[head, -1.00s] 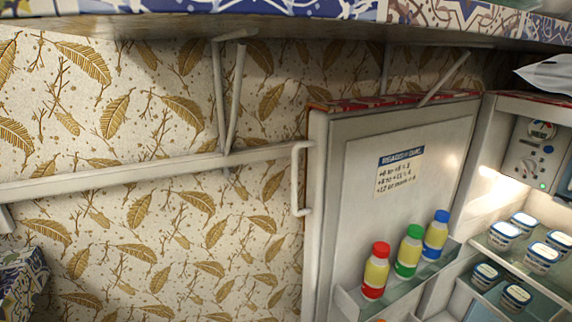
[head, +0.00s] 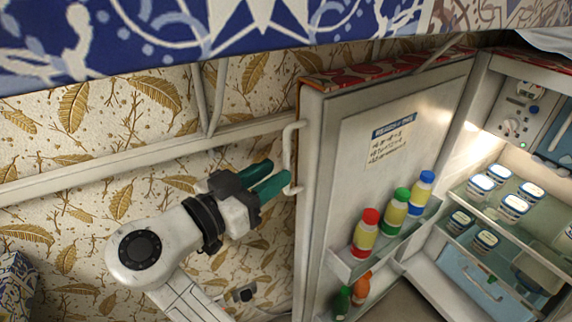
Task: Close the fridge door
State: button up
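The fridge door (head: 345,190) stands wide open, its inner side facing me, with bottles on its shelf. Its white handle (head: 289,158) is on the door's left edge. My gripper (head: 270,183) is at the handle's lower part, with its green fingers pointing right toward it. The two fingers look slightly apart, and I cannot tell whether the handle is between them. The fridge interior (head: 500,215) is lit at the right, with several white tubs on its shelves.
A shelf with a blue and white patterned edge (head: 200,35) runs across the top, above the door. A white rail (head: 130,158) runs along the leaf-patterned wall at left. A patterned box (head: 16,285) is at the lower left. Bottles (head: 394,214) stand on the door shelf.

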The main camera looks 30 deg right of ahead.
aim_at(287, 188)
jog(key=shift+x, duration=2.2)
jog(key=shift+s, duration=0.1)
grip_shut()
